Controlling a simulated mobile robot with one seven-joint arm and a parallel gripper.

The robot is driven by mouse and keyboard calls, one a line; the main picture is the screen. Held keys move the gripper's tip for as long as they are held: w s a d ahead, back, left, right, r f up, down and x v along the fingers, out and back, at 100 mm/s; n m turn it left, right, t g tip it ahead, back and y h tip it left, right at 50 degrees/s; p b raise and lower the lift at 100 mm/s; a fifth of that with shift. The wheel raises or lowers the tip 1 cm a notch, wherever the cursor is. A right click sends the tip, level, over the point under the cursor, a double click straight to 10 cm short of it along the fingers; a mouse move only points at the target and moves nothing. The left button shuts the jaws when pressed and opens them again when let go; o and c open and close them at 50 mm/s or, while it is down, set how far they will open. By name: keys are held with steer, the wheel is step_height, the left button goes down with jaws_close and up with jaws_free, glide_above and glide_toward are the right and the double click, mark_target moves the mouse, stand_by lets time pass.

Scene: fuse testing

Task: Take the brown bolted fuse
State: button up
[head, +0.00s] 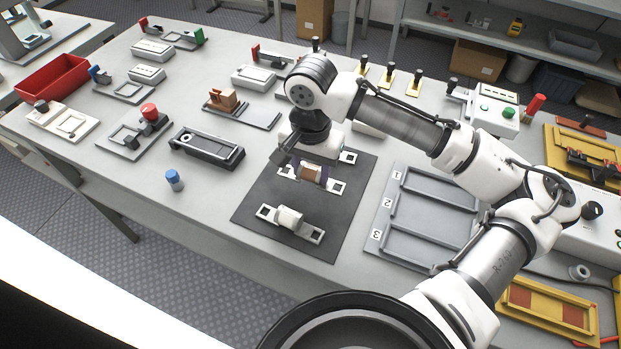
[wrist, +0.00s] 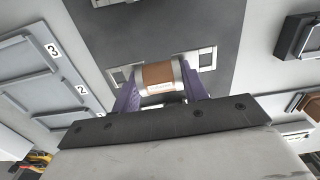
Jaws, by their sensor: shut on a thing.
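The brown bolted fuse (head: 311,173) is on or just above the dark mat (head: 258,192), its body brown with pale metal end tabs. My gripper (head: 309,171) reaches down over it from behind, its purple fingers at the two ends of the brown body. In the wrist view the brown fuse (wrist: 159,79) sits between the purple fingertips (wrist: 160,84), which are shut on it. I cannot tell whether it touches the mat. The lower part of the fuse is hidden by the gripper in the wrist view.
A white bolted fuse (head: 289,218) lies nearer on the mat. Another fuse's tab (head: 348,157) shows behind my gripper. A grey tray with numbered slots (head: 425,212) stands to the right. A black fixture (head: 207,148) and a blue-capped piece (head: 174,180) stand to the left.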

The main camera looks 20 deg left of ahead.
mark_target(311, 167)
steer(key=shift+r+p, duration=2.9)
steer(key=shift+r, duration=0.4)
